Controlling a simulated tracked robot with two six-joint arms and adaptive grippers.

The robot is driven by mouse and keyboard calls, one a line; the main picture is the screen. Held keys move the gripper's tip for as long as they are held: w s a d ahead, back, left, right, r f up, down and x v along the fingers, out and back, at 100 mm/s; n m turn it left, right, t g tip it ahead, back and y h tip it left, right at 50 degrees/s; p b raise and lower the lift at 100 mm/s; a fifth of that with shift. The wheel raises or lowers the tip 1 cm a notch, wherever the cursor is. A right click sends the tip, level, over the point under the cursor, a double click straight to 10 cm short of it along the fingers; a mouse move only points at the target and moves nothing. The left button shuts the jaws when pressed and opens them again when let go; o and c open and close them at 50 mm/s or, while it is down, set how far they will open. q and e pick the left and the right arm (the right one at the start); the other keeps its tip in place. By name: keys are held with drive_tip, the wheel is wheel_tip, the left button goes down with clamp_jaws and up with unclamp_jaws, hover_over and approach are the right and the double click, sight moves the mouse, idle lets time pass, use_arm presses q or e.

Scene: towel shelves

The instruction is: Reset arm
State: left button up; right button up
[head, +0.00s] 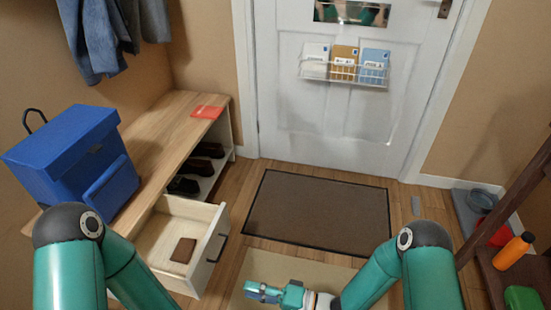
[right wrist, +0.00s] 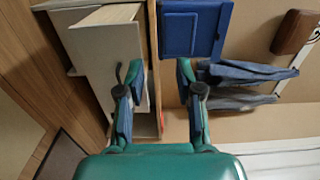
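My right gripper (head: 262,292) is low in the middle of the head view, over the pale floor mat (head: 285,270), at the end of my teal right arm (head: 425,265). In the right wrist view the two fingers of the right gripper (right wrist: 160,105) stand well apart, with nothing held between them. My left arm (head: 72,265) shows at the lower left of the head view, bent at its joint. The left gripper is out of view.
An open drawer (head: 212,262) holding a brown wallet-like item (head: 184,250) juts from the wooden bench (head: 165,135). A blue bag (head: 75,155) sits on the bench, a red item (head: 208,112) farther back. A dark doormat (head: 318,210) lies before the door. A brown rack (head: 500,275) stands right.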

drive_tip(key=w+d+f+m+t+h+b, duration=0.4)
drive_tip(key=d+f+h+b, duration=0.4)
drive_tip(key=f, duration=0.4)
use_arm(q)
wheel_tip(320, 180, down, 10)
drive_tip(key=b, duration=0.1)
use_arm(e)
drive_tip(key=s+d+f+n+g+h, duration=0.25)
drive_tip(key=s+d+f+g, duration=0.2)
drive_tip(key=s, duration=0.25)
drive_tip(key=s+d+f+n+g+h, duration=0.1)
drive_tip(key=s+d+f+g+h, duration=0.2)
drive_tip(key=s+d+f, duration=0.35)
use_arm(q)
wheel_tip(320, 180, up, 37)
drive_tip(key=p, duration=3.7)
drive_tip(key=shift+w, duration=0.15)
use_arm(e)
wheel_tip(320, 180, up, 39)
drive_tip(key=s+a+n, duration=0.1)
drive_tip(key=shift+s+a, duration=0.2)
drive_tip(key=shift+a, duration=0.1)
drive_tip(key=shift+r, duration=0.1)
